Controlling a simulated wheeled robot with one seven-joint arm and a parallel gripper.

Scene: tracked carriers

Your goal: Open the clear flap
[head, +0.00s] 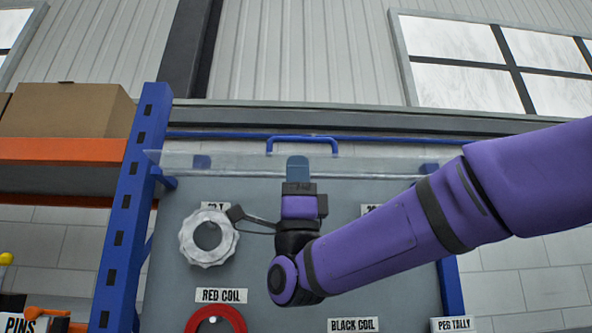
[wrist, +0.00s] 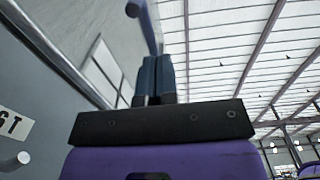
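The clear flap (head: 232,160) shows in the head view as a thin see-through band across the upper part of a grey board. A blue U-shaped handle (head: 302,139) stands at the band's top middle. My gripper (head: 298,158) points up just below the handle, with its tips appearing apart from it. In the wrist view the two blue fingers of my gripper (wrist: 156,58) lie side by side, with nothing seen between them. A blue bar (wrist: 146,26) rises beyond the fingertips there. How far the flap reaches down, and its exact tilt, I cannot tell.
The grey board (head: 175,245) carries a white coil (head: 208,238), a red coil (head: 215,320) and labels. A blue rack post (head: 130,210) stands left, beside an orange shelf beam (head: 65,150) bearing a cardboard box (head: 70,110). My arm covers the board's right part.

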